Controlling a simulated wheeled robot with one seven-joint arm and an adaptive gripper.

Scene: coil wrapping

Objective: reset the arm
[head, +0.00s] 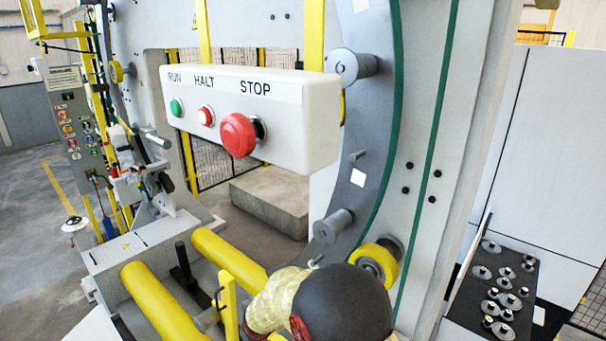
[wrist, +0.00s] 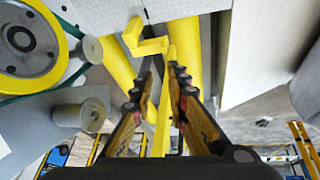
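My gripper (wrist: 161,72) shows in the wrist view as two dark fingers with yellow inner sides. They stand apart with a gap between them, and I see nothing clamped there. A yellow bracket with a long bar (wrist: 150,42) shows in line with that gap, beyond or between the fingers; its exact depth I cannot tell. In the head view a rounded dark and pale part of my arm is at the bottom middle, in front of the machine. My fingers cannot be made out there.
A white control box (head: 250,115) with RUN, HALT and STOP buttons hangs over two yellow rollers (head: 228,258). The grey ring with its green edge and a yellow wheel (head: 375,262) stand close to my arm. A dark board with metal parts (head: 500,290) is at right.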

